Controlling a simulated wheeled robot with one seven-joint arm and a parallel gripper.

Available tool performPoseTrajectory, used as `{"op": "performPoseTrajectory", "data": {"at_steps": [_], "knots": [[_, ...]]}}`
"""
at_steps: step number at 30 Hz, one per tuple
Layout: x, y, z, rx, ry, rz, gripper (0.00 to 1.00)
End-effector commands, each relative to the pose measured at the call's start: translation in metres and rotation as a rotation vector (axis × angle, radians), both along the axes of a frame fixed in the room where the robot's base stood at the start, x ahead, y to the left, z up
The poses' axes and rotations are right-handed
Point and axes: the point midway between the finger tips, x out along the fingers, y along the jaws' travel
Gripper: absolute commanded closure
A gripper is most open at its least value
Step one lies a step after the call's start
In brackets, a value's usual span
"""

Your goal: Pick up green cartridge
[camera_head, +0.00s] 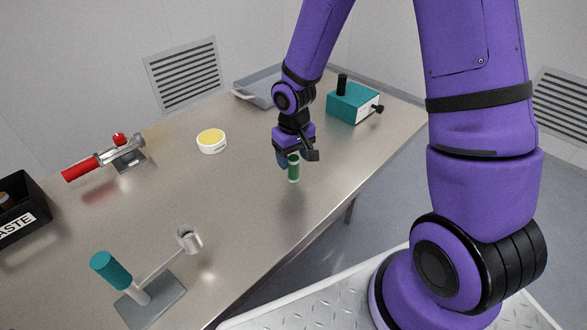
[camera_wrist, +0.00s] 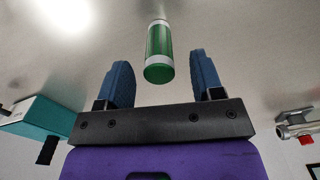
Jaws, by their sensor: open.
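The green cartridge (camera_head: 294,168) stands upright on the metal table, near its front edge. It is a small cylinder with a green middle and pale ends. My gripper (camera_head: 295,160) is just above and around its upper part in the head view. In the wrist view my gripper (camera_wrist: 161,75) has its two blue fingers apart, and the green cartridge (camera_wrist: 159,52) shows between and beyond the fingertips, roughly centred. I see no finger touching it. Part of the cartridge's upper left side is close to a finger in the head view.
A yellow-topped round container (camera_head: 211,141), a red-handled clamp (camera_head: 110,155), a teal-handled lever fixture (camera_head: 140,292) and a black waste bin (camera_head: 28,212) stand leftward. The table's middle is clear.

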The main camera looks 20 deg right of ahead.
Motion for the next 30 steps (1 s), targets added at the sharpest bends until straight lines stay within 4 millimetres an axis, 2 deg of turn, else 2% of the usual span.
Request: {"op": "performPoseTrajectory", "data": {"at_steps": [6,16,17,23,24,30], "knots": [[0.003,0.0,-0.024,0.0,0.001,0.002,0.39],[0.003,-0.001,-0.029,0.0,-0.002,-0.001,0.39],[0.003,-0.001,-0.029,0.0,-0.002,-0.001,0.44],[0.003,-0.001,-0.028,0.0,-0.001,0.0,0.9],[0.003,-0.001,-0.028,0.0,-0.001,0.0,0.93],[0.003,-0.001,-0.028,0.0,-0.001,0.0,0.93]]}}
